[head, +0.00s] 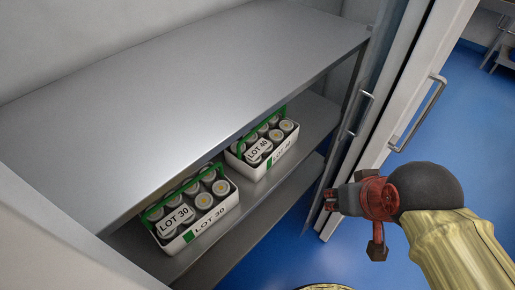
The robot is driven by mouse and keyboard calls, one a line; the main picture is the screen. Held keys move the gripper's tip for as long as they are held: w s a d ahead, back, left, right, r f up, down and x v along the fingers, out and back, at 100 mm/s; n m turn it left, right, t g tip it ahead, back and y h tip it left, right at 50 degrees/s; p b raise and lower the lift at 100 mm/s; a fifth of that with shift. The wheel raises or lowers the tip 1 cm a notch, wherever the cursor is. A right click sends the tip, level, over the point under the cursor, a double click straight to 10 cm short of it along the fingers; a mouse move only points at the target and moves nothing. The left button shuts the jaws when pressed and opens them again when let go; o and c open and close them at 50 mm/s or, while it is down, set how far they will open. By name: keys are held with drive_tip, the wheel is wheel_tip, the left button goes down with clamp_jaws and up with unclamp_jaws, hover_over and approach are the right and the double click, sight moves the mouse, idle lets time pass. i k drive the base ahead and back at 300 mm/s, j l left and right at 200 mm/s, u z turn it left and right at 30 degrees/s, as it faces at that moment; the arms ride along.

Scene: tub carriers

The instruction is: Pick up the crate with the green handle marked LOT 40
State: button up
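The LOT 40 crate (258,171) is a white tub of several round-topped jars on the shelf under the large grey top. Its green handle (281,111) is partly hidden by the top's edge. A LOT 40 tag hangs over the jars, and the front wall also reads LOT 40. My gripper (329,201), red and black, is in the air to the right of the crate, apart from it, beside the cabinet door's edge. It points left and appears empty; its finger gap is too small to read.
A similar white LOT 30 crate (225,211) with a green handle stands to the left on the same shelf. The grey top (190,85) overhangs both crates. White doors with metal handles (420,115) stand at right. Blue floor (455,150) is open beyond.

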sight(253, 153)
drive_tip(key=i+l+u, duration=0.1)
drive_tip(key=l, duration=0.25)
drive_tip(key=i+l+u, duration=0.25)
drive_tip(key=i+l, duration=0.15)
drive_tip(key=l, duration=0.35)
drive_tip(key=i+l+u, duration=0.1)
drive_tip(key=l, duration=0.3)
drive_tip(key=i, duration=0.05)
